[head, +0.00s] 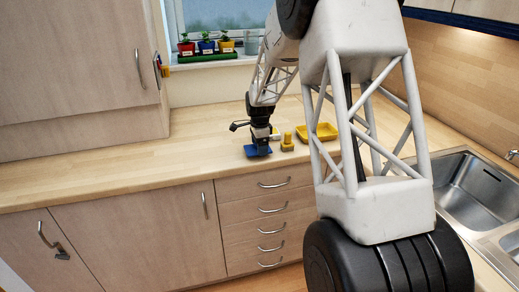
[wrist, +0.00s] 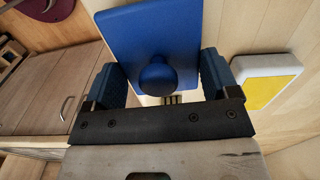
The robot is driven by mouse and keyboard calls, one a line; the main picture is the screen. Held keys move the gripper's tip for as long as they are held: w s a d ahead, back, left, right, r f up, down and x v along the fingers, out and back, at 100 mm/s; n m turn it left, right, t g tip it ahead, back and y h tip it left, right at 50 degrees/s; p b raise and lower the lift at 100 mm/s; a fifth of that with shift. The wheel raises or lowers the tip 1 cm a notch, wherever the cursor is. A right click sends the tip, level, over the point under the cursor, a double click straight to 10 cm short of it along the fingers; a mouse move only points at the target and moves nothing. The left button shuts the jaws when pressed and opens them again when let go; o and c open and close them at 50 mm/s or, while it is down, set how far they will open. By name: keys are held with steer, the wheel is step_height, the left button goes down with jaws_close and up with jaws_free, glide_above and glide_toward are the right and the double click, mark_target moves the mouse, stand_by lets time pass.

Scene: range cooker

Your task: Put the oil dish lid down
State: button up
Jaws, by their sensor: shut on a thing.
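The oil dish lid is a blue rectangular plate (wrist: 150,28) with a round blue knob (wrist: 157,76), seen in the wrist view. In the head view the lid (head: 257,151) is low at the front edge of the wooden counter. My gripper (head: 262,138) is above it and shut on it. In the wrist view my gripper (wrist: 160,72) has one dark finger on each side of the lid, with the knob between them. I cannot tell whether the lid touches the counter.
A yellow upright piece (head: 287,143) stands just right of the lid, with a yellow tray (head: 318,132) beyond it. A white block with a yellow face (wrist: 266,80) is right of my gripper. The counter (head: 130,165) is clear to the left. The sink (head: 470,190) is at the right.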

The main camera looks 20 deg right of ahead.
steer(key=shift+f, duration=0.85)
steer(key=shift+f, duration=0.1)
steer(key=o, duration=0.8)
step_height(320, 180, up, 12)
steer(key=shift+r, duration=0.1)
stand_by(0.5)
